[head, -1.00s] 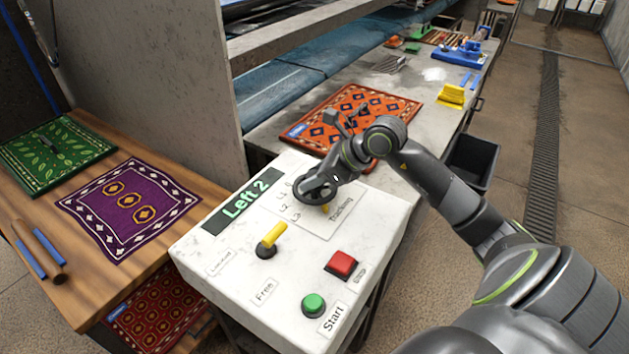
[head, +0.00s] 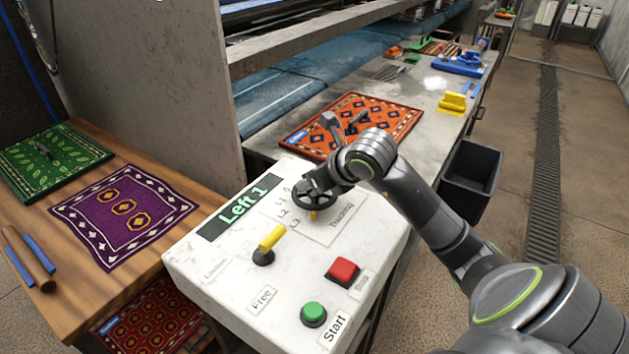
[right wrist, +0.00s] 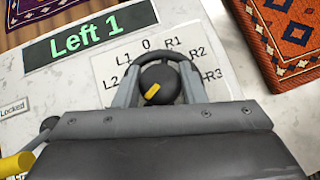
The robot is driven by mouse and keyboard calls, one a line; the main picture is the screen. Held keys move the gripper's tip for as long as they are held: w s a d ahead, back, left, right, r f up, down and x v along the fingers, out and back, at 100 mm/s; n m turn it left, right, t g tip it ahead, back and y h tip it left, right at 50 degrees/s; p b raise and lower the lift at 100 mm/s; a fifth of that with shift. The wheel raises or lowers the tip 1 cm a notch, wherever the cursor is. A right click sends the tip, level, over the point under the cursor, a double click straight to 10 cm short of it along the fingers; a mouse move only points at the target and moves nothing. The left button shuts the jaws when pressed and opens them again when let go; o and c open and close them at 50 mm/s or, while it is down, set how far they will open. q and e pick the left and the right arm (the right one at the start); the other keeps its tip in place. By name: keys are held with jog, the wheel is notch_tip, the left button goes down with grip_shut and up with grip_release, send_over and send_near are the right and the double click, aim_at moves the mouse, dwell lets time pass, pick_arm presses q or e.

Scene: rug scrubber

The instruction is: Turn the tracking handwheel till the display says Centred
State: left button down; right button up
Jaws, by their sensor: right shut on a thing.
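The tracking handwheel (head: 316,196) is a dark round wheel on the white control box, with a yellow mark on it. My right gripper (head: 312,188) comes down over it from above and is shut on it. In the right wrist view the fingers sit on both sides of the wheel's dark hub (right wrist: 160,84), and a yellow mark lies at its lower left. The scale around it reads L2, L1, 0, R1, R2, R3. The display (head: 238,208) reads "Left 1" in green; it also shows in the right wrist view (right wrist: 88,42). My left gripper is not in view.
On the same box are a yellow-handled lever (head: 269,242), a red button (head: 342,271) and a green Start button (head: 313,313). An orange rug (head: 385,117) lies on the bench behind. A purple rug (head: 122,210) lies on the wooden table at left.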

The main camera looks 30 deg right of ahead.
jog(key=o, duration=0.7)
jog(key=shift+p+v, duration=7.2)
jog(key=shift+v, duration=1.55)
jog(key=shift+d, duration=0.1)
